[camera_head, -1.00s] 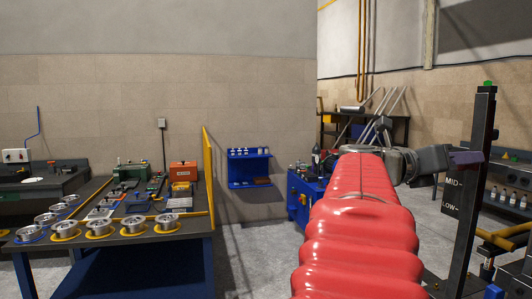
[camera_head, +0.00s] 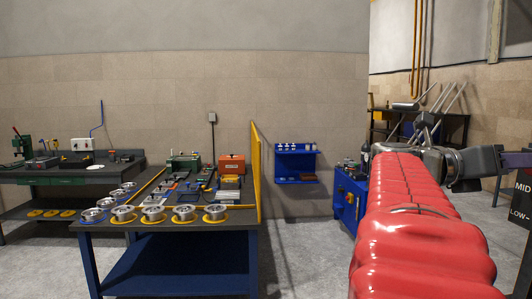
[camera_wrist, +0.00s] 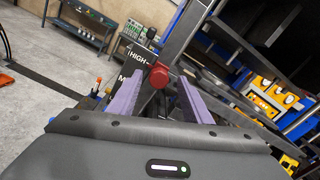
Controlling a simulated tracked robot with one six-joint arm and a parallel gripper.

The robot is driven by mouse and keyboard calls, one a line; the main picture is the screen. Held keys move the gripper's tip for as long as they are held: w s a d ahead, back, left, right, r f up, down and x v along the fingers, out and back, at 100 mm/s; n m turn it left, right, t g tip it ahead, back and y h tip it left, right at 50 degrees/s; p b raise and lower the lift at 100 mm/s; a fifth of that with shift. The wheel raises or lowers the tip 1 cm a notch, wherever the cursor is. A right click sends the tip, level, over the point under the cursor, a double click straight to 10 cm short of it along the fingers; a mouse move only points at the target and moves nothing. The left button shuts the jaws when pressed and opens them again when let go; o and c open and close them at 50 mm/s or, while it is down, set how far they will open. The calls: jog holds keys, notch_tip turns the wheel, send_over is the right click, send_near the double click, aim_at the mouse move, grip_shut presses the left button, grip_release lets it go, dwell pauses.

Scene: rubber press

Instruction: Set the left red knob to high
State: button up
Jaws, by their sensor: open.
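In the wrist view a red knob (camera_wrist: 159,75) sits on a dark post (camera_wrist: 185,30). The label HIGH is beside it, and part of an M label shows lower down. The knob is near the HIGH mark, but I cannot tell if it is exactly level. My gripper (camera_wrist: 160,79) is open, with its purple fingers on either side of the knob. I cannot tell whether they touch it. In the head view my gripper (camera_head: 517,165) is at the right edge by the MID and LOW labels; the knob is not visible there.
A workbench (camera_head: 190,236) with metal rings and tools stands at the left centre. A blue wall shelf (camera_head: 296,164) and a blue cabinet (camera_head: 346,212) are behind. In the wrist view a yellow panel (camera_wrist: 270,95) is right of the post. Grey floor is clear between bench and cabinet.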

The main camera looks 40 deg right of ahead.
jog(key=v, duration=0.8)
jog(key=shift+w+a, duration=0.2)
jog(key=shift+a, duration=0.15)
